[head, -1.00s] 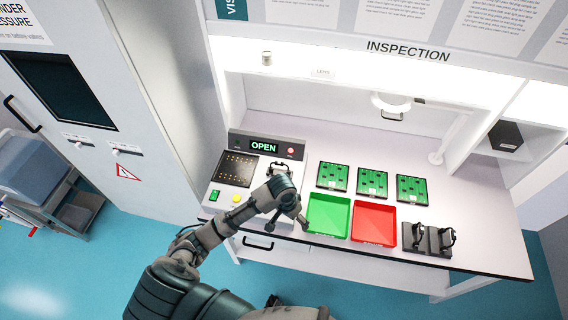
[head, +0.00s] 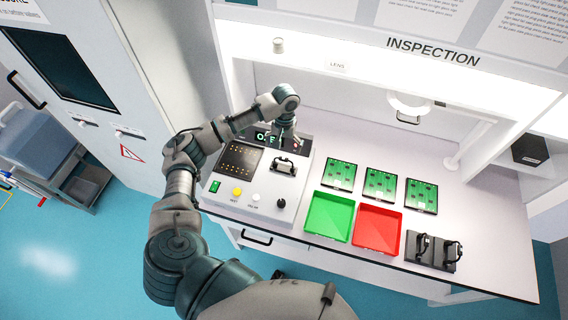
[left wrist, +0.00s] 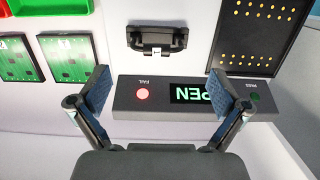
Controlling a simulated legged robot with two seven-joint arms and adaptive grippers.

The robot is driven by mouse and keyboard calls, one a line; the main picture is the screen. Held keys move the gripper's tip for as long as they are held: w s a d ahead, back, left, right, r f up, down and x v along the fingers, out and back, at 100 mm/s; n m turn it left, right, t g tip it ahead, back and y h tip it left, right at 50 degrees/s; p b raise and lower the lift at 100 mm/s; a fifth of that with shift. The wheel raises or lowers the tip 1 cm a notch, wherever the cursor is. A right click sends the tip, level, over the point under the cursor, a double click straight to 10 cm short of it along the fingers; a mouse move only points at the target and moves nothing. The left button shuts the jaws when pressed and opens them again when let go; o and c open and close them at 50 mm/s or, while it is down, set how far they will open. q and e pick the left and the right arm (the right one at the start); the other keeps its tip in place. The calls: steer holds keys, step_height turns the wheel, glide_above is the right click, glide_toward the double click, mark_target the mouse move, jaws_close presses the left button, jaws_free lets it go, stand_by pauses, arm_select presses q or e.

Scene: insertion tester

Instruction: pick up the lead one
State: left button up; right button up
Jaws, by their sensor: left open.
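My left gripper (head: 287,133) is open and empty over the back of the tester (head: 225,190), in front of its display. In the left wrist view the fingers (left wrist: 160,92) stand apart on either side of the OPEN display (left wrist: 190,94) and a red FAIL light (left wrist: 142,94). A black block with a handle (head: 284,165) sits on the tester; it also shows in the left wrist view (left wrist: 157,40), beyond the fingertips and apart from them. Two similar black handled blocks (head: 433,250) stand at the bench's front right. I cannot tell which thing is the lead one.
Several green circuit boards (head: 380,184) lie mid-bench. A green tray (head: 328,217) and a red tray (head: 377,228) stand in front of them. A dark pin panel (head: 239,160) is on the tester's left. A ring lamp (head: 408,104) hangs behind.

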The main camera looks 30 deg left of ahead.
mark_target(283, 160)
arm_select(q)
steer(key=f, duration=0.3)
steer(key=shift+s+a+f, duration=0.15)
steer(key=shift+s+f, duration=0.05)
steer(key=shift+f, duration=0.35)
steer(key=f, duration=0.2)
steer(key=d+f, duration=0.1)
steer(key=shift+s+d+f, duration=0.1)
steer(key=shift+s+f, duration=0.15)
steer(key=shift+f, duration=0.55)
steer(key=c, duration=0.9)
arm_select(e)
steer(key=shift+w+a+r, duration=0.25)
steer(key=shift+w+a, duration=0.15)
steer(key=shift+w, duration=0.35)
